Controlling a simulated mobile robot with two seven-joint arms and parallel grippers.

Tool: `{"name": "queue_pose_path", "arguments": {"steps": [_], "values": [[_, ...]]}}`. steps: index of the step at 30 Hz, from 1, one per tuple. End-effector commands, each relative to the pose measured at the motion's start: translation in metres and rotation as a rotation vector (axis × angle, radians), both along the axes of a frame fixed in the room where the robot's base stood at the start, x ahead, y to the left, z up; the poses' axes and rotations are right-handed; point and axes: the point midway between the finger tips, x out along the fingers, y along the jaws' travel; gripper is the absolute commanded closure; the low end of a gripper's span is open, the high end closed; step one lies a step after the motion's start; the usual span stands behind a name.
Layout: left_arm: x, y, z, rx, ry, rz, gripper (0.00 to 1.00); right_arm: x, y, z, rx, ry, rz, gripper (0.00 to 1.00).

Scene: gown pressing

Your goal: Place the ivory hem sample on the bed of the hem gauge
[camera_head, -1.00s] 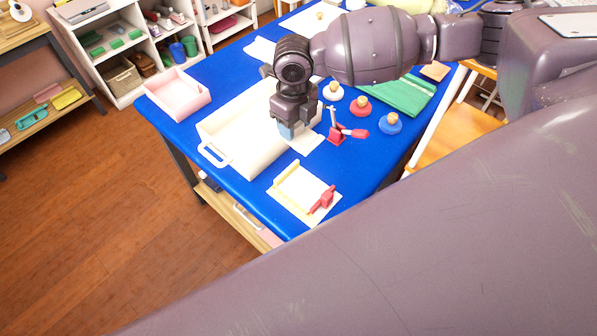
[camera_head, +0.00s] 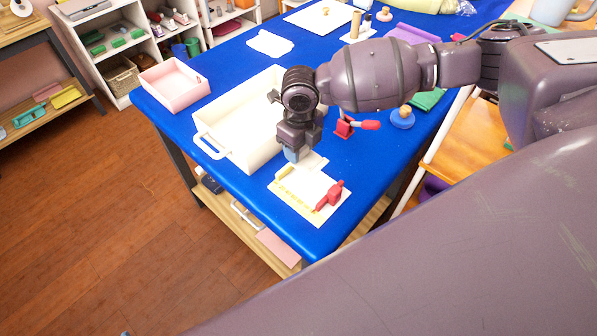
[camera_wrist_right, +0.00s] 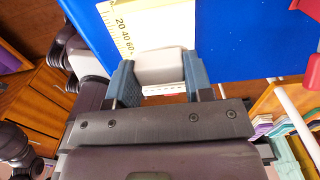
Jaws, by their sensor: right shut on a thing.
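The hem gauge (camera_head: 284,203) lies near the table's front corner, a cream board with a yellow scale edge and a red clamp (camera_head: 331,195). Its pale bed (camera_head: 308,186) looks bare. My right gripper (camera_head: 292,156) is just behind the gauge's back edge, pointing down. It is shut on the ivory hem sample (camera_head: 314,162), which partly shows beside the fingers. In the right wrist view the sample (camera_wrist_right: 160,66) sits between the blue fingertips, and the gauge's numbered scale (camera_wrist_right: 123,30) lies just beyond it. Whether sample and gauge touch is unclear. My left gripper is not in view.
A cream tray (camera_head: 207,140) with handles stands close left of the gripper. A pink tray (camera_head: 176,98) is at the far left. A red holder (camera_head: 344,128) and a blue knobbed disc (camera_head: 402,119) stand to the right. Blue tabletop (camera_head: 372,165) right of the gauge is clear.

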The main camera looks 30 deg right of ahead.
Motion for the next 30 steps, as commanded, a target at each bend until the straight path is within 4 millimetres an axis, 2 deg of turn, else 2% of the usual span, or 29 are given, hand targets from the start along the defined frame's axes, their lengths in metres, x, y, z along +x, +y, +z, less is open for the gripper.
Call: {"name": "queue_pose_path", "arguments": {"steps": [1, 5, 11, 19, 22, 26, 30], "values": [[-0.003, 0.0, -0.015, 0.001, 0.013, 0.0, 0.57, -0.001, 0.0, -0.016, 0.0, 0.005, 0.0, 0.79], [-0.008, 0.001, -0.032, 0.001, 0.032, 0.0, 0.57, -0.001, 0.0, -0.031, -0.001, 0.005, 0.001, 0.79], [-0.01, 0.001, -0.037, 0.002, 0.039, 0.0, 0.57, 0.0, 0.0, -0.038, -0.001, 0.001, 0.001, 0.79], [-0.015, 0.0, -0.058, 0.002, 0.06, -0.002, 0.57, -0.001, 0.0, -0.073, -0.001, 0.006, 0.0, 0.79], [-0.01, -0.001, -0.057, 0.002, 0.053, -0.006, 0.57, 0.0, 0.0, -0.078, 0.0, 0.003, -0.001, 0.79], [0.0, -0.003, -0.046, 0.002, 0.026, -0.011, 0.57, 0.0, 0.0, -0.075, 0.0, -0.001, -0.001, 0.79], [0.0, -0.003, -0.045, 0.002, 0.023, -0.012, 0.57, 0.0, 0.0, -0.075, -0.001, -0.001, 0.0, 0.79]]}}
